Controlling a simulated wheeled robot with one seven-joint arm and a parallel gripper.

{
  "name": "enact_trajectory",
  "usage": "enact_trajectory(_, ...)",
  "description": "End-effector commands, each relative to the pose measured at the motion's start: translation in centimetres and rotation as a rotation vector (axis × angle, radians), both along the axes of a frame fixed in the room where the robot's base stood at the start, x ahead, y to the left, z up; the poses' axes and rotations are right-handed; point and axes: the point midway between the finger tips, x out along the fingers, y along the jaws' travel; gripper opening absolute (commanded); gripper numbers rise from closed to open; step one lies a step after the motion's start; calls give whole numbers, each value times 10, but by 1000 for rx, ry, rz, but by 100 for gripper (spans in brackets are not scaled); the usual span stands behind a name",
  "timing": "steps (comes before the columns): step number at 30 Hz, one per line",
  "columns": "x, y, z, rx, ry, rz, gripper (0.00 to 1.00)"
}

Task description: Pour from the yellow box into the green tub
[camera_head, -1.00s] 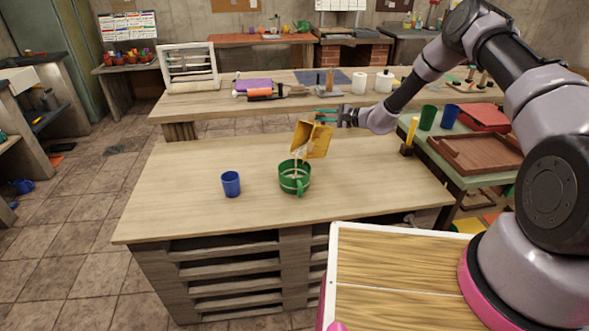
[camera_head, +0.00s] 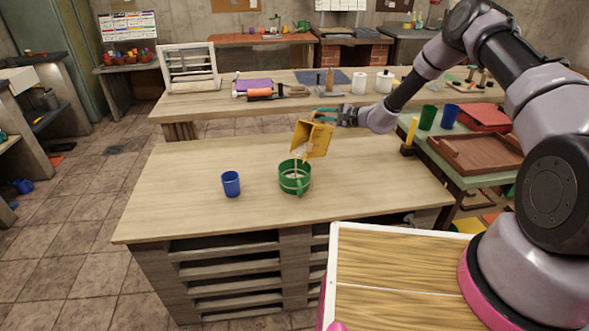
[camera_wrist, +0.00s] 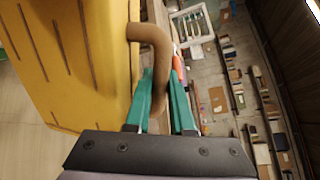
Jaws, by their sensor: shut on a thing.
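The yellow box (camera_head: 319,139) is tilted above the green tub, its open end facing down and left. A thin pale stream falls from its lower edge into the green tub (camera_head: 297,187). The tub stands upright on the wooden table and pale contents show inside. My gripper (camera_head: 325,115) is shut on the box's brown handle; in the wrist view the teal fingers (camera_wrist: 160,98) close around the handle (camera_wrist: 160,45), beside the yellow box wall (camera_wrist: 75,60). The tub does not show in the wrist view.
A blue cup (camera_head: 231,184) stands on the table (camera_head: 190,215) left of the tub. At the right, a side table holds a brown tray (camera_head: 478,153), a green cup (camera_head: 428,117) and a blue cup (camera_head: 449,116). The table's left side is clear.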

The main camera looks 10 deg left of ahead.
Motion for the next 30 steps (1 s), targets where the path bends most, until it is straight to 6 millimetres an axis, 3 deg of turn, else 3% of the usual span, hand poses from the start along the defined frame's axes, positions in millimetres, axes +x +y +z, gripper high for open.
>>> enact_trajectory(30,-2,1,5,-11,-24,0,0)
